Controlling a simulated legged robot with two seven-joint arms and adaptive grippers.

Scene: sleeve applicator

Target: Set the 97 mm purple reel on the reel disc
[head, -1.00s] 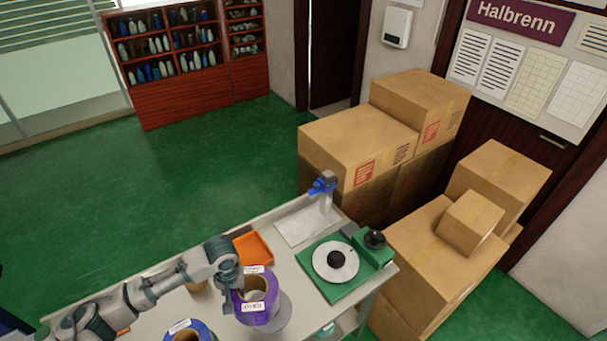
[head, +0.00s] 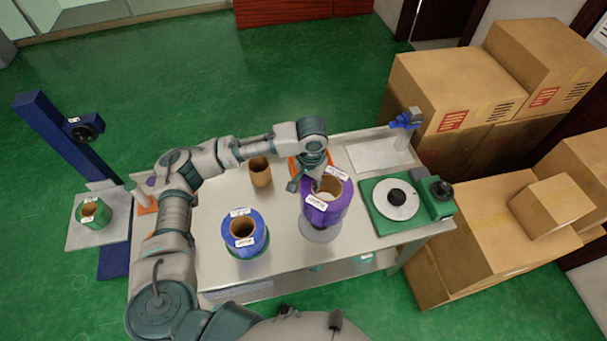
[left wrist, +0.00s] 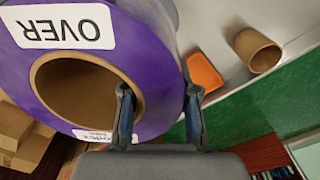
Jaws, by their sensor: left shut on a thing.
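The purple reel (head: 338,208), with white labels and a brown cardboard core, is at the right-middle of the table. In the left wrist view the reel (left wrist: 155,50) shows a label reading "OVER". My left gripper (head: 318,182) is shut on its wall, one finger inside the core and one outside, as the left wrist view (left wrist: 158,105) shows. A grey round disc (head: 320,236) shows partly below the reel; I cannot tell whether they touch. A pale disc with a black knob (head: 388,208) sits on a green base to the right. My right gripper is not in view.
Blue reel (head: 243,240) stands left of the purple one, with a brown core tube (head: 260,174) behind. An orange tray (head: 294,170) is partly hidden by my arm. A green reel (head: 95,213) sits on a blue stand at far left. Boxes (head: 455,95) stand beyond the table.

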